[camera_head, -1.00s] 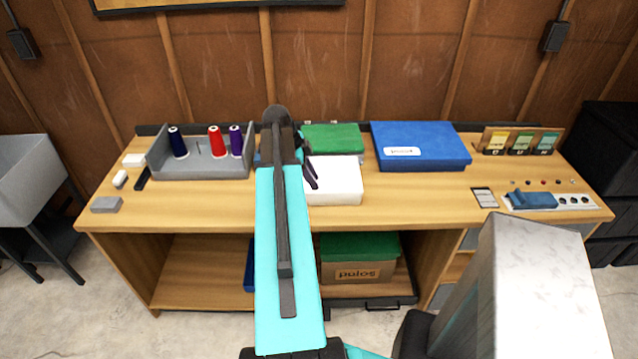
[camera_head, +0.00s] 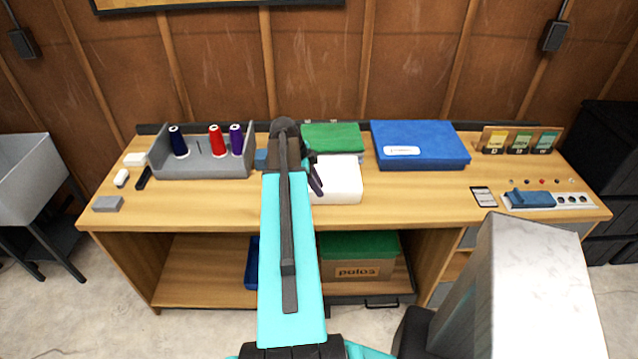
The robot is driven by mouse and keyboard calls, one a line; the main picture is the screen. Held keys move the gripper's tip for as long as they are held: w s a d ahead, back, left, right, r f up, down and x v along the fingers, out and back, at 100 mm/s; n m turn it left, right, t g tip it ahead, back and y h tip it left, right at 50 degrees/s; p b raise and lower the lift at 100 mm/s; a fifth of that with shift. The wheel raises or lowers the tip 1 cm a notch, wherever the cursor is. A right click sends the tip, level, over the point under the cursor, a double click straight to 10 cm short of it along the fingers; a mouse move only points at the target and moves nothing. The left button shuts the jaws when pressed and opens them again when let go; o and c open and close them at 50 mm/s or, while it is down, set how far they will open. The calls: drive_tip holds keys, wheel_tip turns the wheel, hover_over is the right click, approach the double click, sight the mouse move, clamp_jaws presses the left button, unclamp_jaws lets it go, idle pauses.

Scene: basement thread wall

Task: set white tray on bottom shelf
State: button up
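A white block-like object (camera_head: 340,182), the only thing here that could be the white tray, sits on the workbench top near the middle. My gripper (camera_head: 316,180) is at its left edge, with a dark finger showing against it. My arm hides the rest of the gripper, so I cannot tell whether it is open or touching the white object. The bottom shelf (camera_head: 200,272) is under the bench, with bare wood at left. A blue bin (camera_head: 252,265) stands on it, partly behind my arm.
A cardboard box (camera_head: 362,270) with a green top is below the bench at right. On the bench, a grey tray (camera_head: 205,168) holds thread spools, a green cloth-like item (camera_head: 332,137) lies behind the white object, and a blue box (camera_head: 425,147) is to the right.

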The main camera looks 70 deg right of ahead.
drive_tip(key=shift+p+x, duration=0.8)
drive_tip(key=shift+x, duration=0.35)
drive_tip(key=shift+p+x, duration=0.35)
drive_tip(key=shift+x, duration=0.9)
drive_tip(key=shift+d+r, duration=0.1)
drive_tip(key=shift+d, duration=0.05)
clamp_jaws()
